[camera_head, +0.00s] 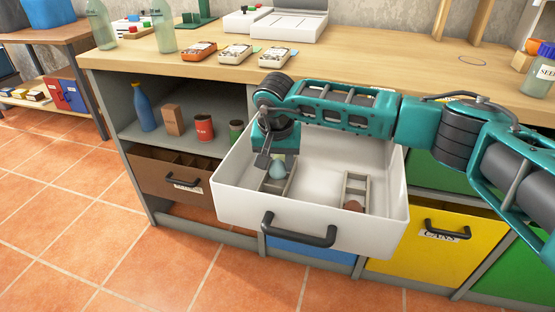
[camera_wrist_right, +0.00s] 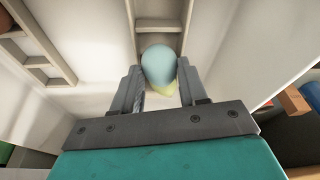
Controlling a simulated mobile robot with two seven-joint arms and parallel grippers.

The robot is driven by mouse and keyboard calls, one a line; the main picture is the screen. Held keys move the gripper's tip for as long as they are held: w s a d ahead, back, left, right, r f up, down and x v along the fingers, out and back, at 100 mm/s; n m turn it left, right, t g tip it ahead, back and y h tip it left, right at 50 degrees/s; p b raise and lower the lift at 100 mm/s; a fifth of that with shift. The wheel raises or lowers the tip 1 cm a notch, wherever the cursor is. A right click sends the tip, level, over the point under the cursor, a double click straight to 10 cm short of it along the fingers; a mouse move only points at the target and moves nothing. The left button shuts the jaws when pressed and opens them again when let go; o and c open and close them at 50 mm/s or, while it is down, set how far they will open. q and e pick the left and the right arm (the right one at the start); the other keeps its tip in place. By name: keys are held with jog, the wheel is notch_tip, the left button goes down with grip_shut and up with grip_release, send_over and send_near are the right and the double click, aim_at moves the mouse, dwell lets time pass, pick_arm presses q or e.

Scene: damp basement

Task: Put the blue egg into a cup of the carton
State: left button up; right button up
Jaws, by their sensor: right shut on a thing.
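My right gripper (camera_head: 276,160) is inside the open white drawer (camera_head: 225,195), shut on the blue egg (camera_head: 278,170). The egg also shows between the two fingers in the right wrist view (camera_wrist_right: 158,65). A yellowish patch shows just under the egg there; I cannot tell what it is. A grey-beige carton (camera_head: 263,186) with open cups lies at the drawer's left, under or beside the egg; its cups also show in the right wrist view (camera_wrist_right: 158,27). Whether the egg touches a cup is unclear. My left gripper is not in view.
A second carton-like rack (camera_head: 355,184) lies at the drawer's right with a brown egg (camera_head: 352,206) at its front. The drawer floor between them is bare. The wooden counter (camera_head: 340,68) stands behind, and a shelf with a blue bottle (camera_head: 144,108) is at the left.

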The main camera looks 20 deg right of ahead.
aim_at(278, 162)
jog(key=o, duration=1.1)
dwell(0.3)
jog(key=shift+r+p, duration=2.75)
jog(key=shift+r, duration=1.3)
